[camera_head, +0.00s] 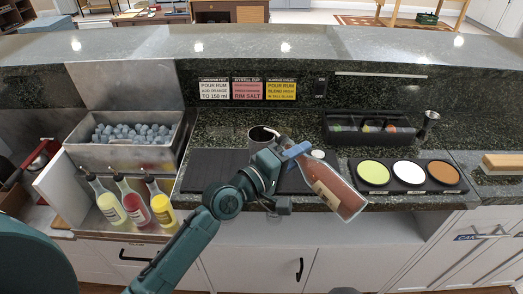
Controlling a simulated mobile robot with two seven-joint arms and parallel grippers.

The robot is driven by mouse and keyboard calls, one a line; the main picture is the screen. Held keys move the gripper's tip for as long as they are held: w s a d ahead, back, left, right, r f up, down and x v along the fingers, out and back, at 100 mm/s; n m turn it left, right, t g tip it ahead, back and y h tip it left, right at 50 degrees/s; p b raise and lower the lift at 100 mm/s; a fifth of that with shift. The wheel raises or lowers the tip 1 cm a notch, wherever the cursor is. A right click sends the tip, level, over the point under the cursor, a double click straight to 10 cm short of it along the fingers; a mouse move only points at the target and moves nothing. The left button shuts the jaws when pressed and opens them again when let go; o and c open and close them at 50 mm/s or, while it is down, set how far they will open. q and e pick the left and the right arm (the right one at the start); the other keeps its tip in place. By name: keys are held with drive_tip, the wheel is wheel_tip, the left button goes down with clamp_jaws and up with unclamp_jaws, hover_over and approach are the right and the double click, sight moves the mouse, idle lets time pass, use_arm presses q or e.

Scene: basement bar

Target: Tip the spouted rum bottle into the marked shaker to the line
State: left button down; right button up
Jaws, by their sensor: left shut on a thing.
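The rum bottle (338,192), with reddish-brown contents and a pale label, is tilted with its neck to the upper left and its base to the lower right. My left gripper (293,155) is shut on it near the neck. The metal shaker (257,142) stands upright on the dark counter mat, partly hidden behind my gripper. The bottle's spout is at the shaker's mouth. I cannot make out a stream, the shaker's line or its liquid level. My right gripper is not in view.
An ice bin (120,154) stands left, with several spouted bottles (133,205) in front. Right are a garnish caddy (368,128), a jigger (428,122) and a tray of three coloured discs (408,188). Recipe cards (247,90) hang behind. A raised ledge (260,45) runs along the back.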

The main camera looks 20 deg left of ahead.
use_arm(q)
drive_tip(key=shift+r+n+p, duration=0.3)
drive_tip(key=shift+r+p, duration=0.05)
drive_tip(key=shift+p, duration=0.1)
drive_tip(key=shift+r+n+p, duration=0.4)
drive_tip(key=shift+p, duration=0.45)
idle(1.9)
drive_tip(key=shift+r, duration=0.1)
idle(1.9)
drive_tip(key=shift+p, duration=0.45)
idle(0.8)
